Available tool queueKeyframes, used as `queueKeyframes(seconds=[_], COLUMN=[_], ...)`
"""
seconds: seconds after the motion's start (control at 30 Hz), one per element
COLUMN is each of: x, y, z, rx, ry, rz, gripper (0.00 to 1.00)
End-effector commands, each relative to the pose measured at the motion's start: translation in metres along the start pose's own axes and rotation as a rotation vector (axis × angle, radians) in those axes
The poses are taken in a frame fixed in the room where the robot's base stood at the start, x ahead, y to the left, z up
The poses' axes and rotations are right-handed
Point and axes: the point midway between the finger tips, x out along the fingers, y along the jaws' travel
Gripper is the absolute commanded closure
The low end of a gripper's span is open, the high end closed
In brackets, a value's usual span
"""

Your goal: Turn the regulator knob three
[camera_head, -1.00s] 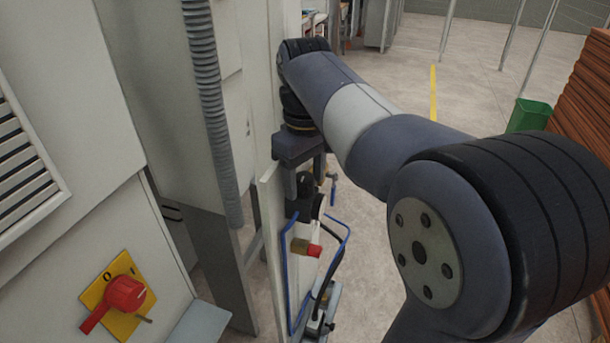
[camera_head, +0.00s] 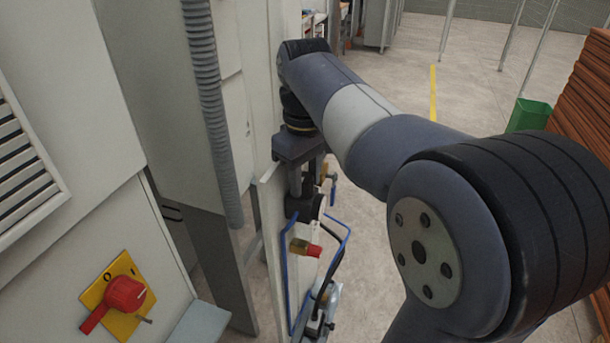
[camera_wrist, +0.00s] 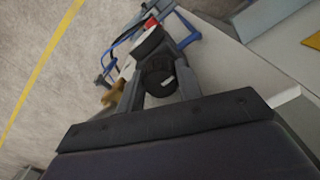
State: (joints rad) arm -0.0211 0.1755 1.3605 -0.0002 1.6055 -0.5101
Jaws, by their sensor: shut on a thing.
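The regulator knob (camera_wrist: 158,75) is black and round with a small white mark, in the wrist view. It sits between the two fingers of my gripper (camera_wrist: 160,88), which is shut on it. In the head view my gripper (camera_head: 304,192) points down beside the edge of the pale panel (camera_head: 271,225). There my fingers partly hide the knob. A pale round part (camera_wrist: 149,42), perhaps a gauge, is just beyond the knob in the wrist view. I cannot tell which number the knob bears.
Blue tubing (camera_head: 286,265) and a brass fitting with a red end (camera_head: 313,250) are just below my gripper. A red rotary switch (camera_head: 124,294) on a yellow plate is at lower left. A grey corrugated hose (camera_head: 208,95) hangs left. Open floor lies right.

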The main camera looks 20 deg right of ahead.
Motion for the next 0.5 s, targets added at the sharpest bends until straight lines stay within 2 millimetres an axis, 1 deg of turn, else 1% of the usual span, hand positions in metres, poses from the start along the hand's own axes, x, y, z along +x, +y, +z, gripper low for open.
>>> queueKeyframes(seconds=[0.27,0.5], x=[-0.0022,-0.0023], y=[0.0003,0.0007], z=[-0.0002,-0.0003], rx=[-0.133,-0.321], ry=[-0.001,-0.001], rz=[-0.001,-0.002], gripper=[0.89,0.89])
